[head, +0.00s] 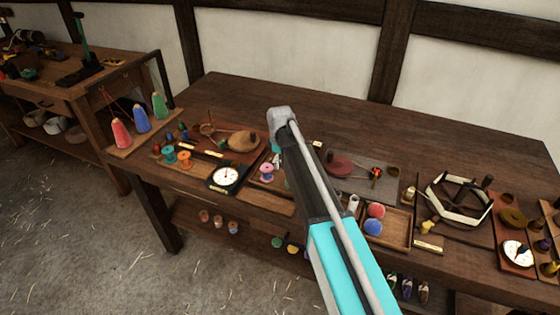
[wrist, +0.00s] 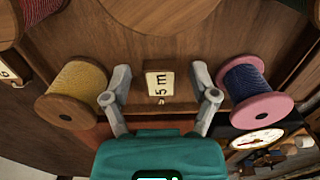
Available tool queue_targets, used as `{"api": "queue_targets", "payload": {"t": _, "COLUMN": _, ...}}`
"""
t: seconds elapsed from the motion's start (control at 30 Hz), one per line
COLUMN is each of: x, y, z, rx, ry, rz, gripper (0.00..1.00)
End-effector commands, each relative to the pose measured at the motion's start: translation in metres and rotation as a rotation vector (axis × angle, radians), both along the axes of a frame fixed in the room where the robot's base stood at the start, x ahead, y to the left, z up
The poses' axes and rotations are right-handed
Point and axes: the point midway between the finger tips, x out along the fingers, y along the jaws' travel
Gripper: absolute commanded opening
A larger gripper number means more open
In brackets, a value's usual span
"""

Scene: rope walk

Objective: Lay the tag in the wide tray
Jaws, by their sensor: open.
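A small pale tag (wrist: 160,86) marked "5 m" sits on brown wood in the wrist view, between two spools. My gripper (wrist: 160,97) is open, with one finger on each side of the tag and a gap to it on both sides. Nothing is held. In the head view my arm covers most of my gripper and I cannot make out this tag. A wooden tray (head: 398,232) with a red ball and a blue ball in one part lies right of my arm. I cannot tell whether it is the wide tray.
A yellow spool (wrist: 72,92) stands close to the left finger and a pink spool with blue thread (wrist: 255,92) close to the right one. A white dial (head: 225,176) lies left of my arm. Coloured cones (head: 142,119) stand farther left. The bench's back strip is clear.

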Motion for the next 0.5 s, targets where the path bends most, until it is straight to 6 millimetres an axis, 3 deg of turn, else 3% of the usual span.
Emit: {"api": "queue_targets", "payload": {"t": 0.5, "x": 0.0, "y": 0.0, "z": 0.028, "rx": 0.0, "ry": 0.0, "rz": 0.0, "gripper": 0.76}}
